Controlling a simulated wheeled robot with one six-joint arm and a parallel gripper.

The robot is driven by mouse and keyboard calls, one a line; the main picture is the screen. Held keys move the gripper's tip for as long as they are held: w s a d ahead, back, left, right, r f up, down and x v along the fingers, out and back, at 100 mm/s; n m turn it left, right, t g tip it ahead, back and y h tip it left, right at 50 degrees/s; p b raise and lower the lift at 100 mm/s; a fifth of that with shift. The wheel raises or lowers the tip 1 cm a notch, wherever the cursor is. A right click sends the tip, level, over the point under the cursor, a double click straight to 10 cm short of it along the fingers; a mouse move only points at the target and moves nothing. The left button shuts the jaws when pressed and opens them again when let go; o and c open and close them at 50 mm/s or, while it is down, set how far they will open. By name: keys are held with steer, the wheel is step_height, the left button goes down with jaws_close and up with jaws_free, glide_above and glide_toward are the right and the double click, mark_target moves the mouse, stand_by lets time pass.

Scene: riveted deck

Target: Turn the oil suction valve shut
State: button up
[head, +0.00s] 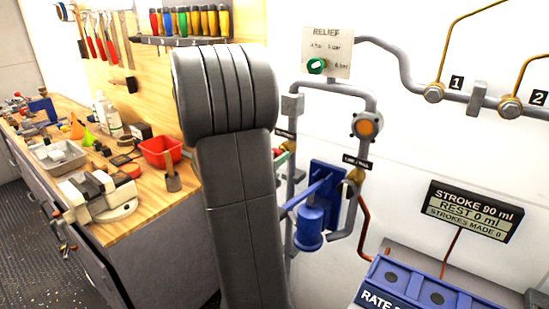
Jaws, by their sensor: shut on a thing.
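A small brass fitting (291,147) with a bit of red and green beside it shows on the left grey pipe, just right of my arm. A dark label above it is partly covered and I cannot read it. This may be the oil suction valve, but my arm hides most of that spot. A second brass fitting (355,175) sits on the right pipe under another dark label. A blue hand pump (309,228) stands between the pipes. My gripper is hidden behind my thick grey arm, so its hold cannot be seen.
A relief plate (327,45) with a green knob and an orange-faced gauge (367,126) are above the pump. A stroke sign (475,212) and a blue box (425,285) are at right. A cluttered wooden bench (125,215) with a red bin (160,151) is at left.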

steer(key=m+b, duration=0.3)
steer(key=m, duration=0.1)
steer(key=shift+f, duration=0.15)
steer(key=m+b, duration=0.3)
steer(key=m, duration=0.1)
steer(key=shift+m, duration=0.4)
steer(key=m+b, duration=0.4)
steer(key=m, duration=0.1)
steer(key=shift+s+f, duration=0.1)
steer(key=shift+m+b, duration=1.2)
steer(key=shift+m, duration=0.6)
steer(key=o, duration=1)
steer(key=shift+r, duration=0.2)
steer(key=v, duration=1.3)
steer(key=shift+s+a, duration=0.2)
steer(key=shift+s, duration=0.15)
